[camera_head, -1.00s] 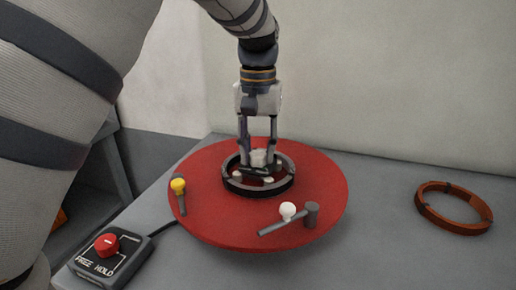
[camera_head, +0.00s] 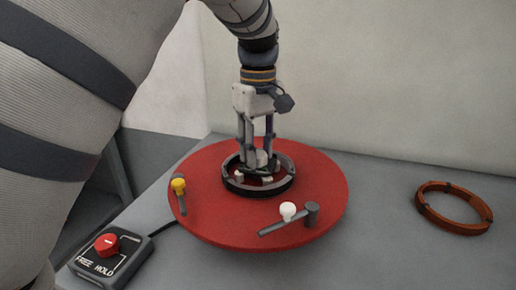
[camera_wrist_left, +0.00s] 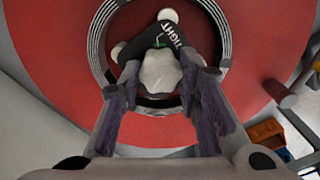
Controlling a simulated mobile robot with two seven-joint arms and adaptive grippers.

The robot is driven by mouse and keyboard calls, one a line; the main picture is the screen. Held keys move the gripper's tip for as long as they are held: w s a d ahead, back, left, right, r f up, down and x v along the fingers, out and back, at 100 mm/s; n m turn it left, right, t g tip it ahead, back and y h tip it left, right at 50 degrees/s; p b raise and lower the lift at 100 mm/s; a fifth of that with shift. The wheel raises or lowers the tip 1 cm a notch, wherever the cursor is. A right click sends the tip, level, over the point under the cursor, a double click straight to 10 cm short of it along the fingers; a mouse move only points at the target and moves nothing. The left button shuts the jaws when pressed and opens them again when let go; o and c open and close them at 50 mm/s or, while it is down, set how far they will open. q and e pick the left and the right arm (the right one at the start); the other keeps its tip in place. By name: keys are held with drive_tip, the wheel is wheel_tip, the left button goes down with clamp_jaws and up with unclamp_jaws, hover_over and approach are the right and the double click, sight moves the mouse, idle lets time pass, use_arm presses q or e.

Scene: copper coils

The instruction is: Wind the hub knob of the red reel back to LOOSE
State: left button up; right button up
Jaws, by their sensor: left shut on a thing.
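The red reel (camera_head: 325,205) lies flat on the grey table with a dark ring (camera_head: 290,183) around its hub. My left gripper (camera_head: 258,165) points straight down into that ring. It is shut on the pale hub knob, which shows between the fingers in the left wrist view (camera_wrist_left: 158,74). A dark plate beside the knob bears the word TIGHT (camera_wrist_left: 174,36) and a small green mark; the word LOOSE is not visible. In the head view the fingers cover most of the knob. My right gripper is not in view.
A control box (camera_head: 110,262) with a red dial sits front left. A copper coil (camera_head: 454,207) lies at right, with bare table between.

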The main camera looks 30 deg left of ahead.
sight(258, 153)
use_arm(q)
drive_tip(key=shift+n, duration=0.5)
drive_tip(key=o, duration=1.1)
drive_tip(key=shift+o, duration=0.2)
wheel_tip(258, 153, up, 12)
